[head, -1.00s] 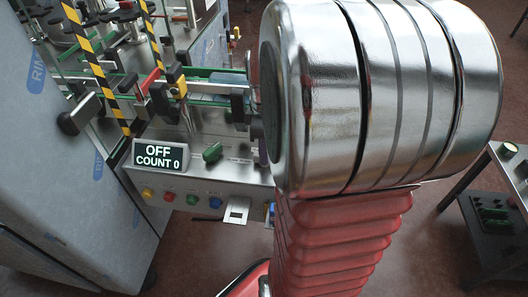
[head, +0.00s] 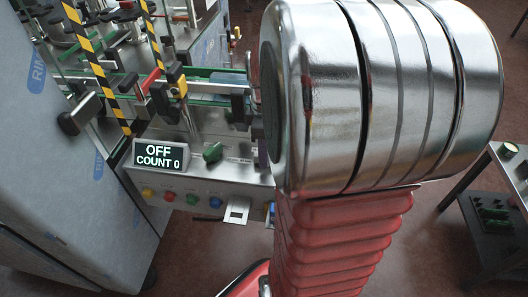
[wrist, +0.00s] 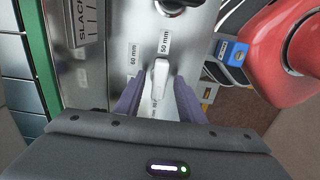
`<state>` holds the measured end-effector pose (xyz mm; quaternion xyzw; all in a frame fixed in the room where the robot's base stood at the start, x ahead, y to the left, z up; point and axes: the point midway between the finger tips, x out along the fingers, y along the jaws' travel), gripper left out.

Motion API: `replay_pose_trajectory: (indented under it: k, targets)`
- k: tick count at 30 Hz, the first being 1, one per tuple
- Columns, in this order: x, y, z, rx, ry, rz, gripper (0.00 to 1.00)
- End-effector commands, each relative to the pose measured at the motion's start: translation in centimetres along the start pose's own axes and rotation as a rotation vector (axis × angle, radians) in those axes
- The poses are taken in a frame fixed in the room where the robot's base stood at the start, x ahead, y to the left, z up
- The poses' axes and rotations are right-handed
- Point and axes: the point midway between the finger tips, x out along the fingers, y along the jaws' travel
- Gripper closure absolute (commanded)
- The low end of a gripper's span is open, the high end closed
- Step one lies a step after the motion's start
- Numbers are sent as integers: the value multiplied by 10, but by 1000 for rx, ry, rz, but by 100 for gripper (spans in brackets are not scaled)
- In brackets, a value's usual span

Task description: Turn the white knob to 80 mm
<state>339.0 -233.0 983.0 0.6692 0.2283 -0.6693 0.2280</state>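The white knob (wrist: 159,80) is on a grey metal panel in the wrist view. Its narrow handle points up the picture, towards the "50 mm" label (wrist: 165,42). A "60 mm" label (wrist: 133,55) is to its left. My gripper (wrist: 158,88) is open, with one dark purple finger on each side of the knob. A narrow gap appears to remain between fingers and handle. The lower part of the knob's surround and any 80 mm mark are hidden or unreadable.
A conveyor machine with a display (head: 160,155) reading "OFF COUNT 0" stands left of my arm. A green knob (head: 213,152) and coloured buttons (head: 191,199) are on its front.

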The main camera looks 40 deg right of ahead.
Motion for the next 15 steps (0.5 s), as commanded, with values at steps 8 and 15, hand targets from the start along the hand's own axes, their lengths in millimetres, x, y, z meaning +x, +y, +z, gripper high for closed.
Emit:
replay_pose_trajectory:
  k: [8,15]
  targets:
    - [-9,1,0,0,0,2,64]
    - [-42,1,0,0,1,4,64]
